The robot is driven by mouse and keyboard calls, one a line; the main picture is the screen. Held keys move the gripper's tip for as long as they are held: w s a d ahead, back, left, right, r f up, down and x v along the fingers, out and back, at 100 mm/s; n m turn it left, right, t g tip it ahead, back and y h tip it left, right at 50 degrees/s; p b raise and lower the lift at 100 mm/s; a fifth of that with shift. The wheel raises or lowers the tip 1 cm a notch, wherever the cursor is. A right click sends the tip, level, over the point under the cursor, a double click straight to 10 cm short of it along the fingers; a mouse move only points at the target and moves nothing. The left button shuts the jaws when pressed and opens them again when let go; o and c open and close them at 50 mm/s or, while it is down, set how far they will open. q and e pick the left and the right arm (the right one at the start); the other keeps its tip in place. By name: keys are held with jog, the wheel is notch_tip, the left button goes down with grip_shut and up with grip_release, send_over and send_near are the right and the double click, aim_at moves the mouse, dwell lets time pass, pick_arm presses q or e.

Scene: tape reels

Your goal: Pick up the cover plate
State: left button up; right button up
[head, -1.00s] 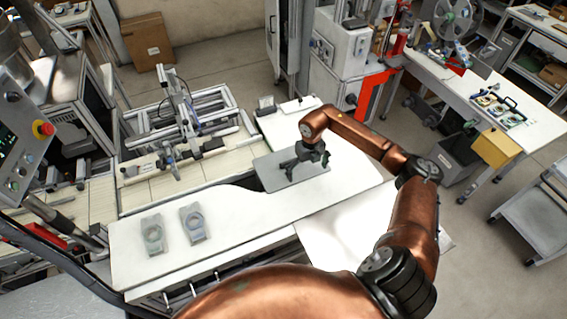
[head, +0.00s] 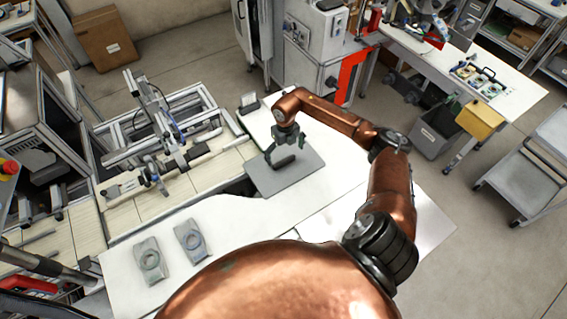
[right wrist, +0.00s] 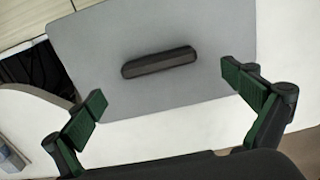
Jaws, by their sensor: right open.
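The cover plate (head: 301,176) is a flat grey sheet lying on the white worktop, with a dark bar handle (head: 285,162) on its top. In the right wrist view the plate (right wrist: 210,75) fills the upper middle, and its handle (right wrist: 158,62) lies slightly tilted. My right gripper (head: 283,163) is over the plate, close to the handle. In the right wrist view its green-padded fingers (right wrist: 175,105) are spread wide, with the handle ahead of them and nothing between them. My left gripper is not in view.
An aluminium-framed machine (head: 165,130) stands left of the plate. A dark opening shows beside the plate's left edge.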

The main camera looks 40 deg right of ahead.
aim_at(284, 160)
jog(key=shift+w+a+f+p, duration=0.15)
jog(key=shift+f+p, duration=0.2)
jog(key=shift+f, duration=0.25)
jog(key=shift+w+f+p, duration=0.15)
jog(key=shift+f+p, duration=0.2)
jog(key=shift+f, duration=0.2)
notch_tip(284, 160, down, 2)
jog(key=shift+w+f+p, duration=0.1)
jog(key=shift+f+p, duration=0.05)
jog(key=shift+p, duration=0.15)
jog(key=shift+f, duration=0.35)
jog(key=shift+c, duration=1.1)
jog(key=c, duration=0.6)
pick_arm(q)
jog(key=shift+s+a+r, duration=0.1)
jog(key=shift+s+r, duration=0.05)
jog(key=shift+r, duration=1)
pick_arm(e)
jog(key=c, duration=0.8)
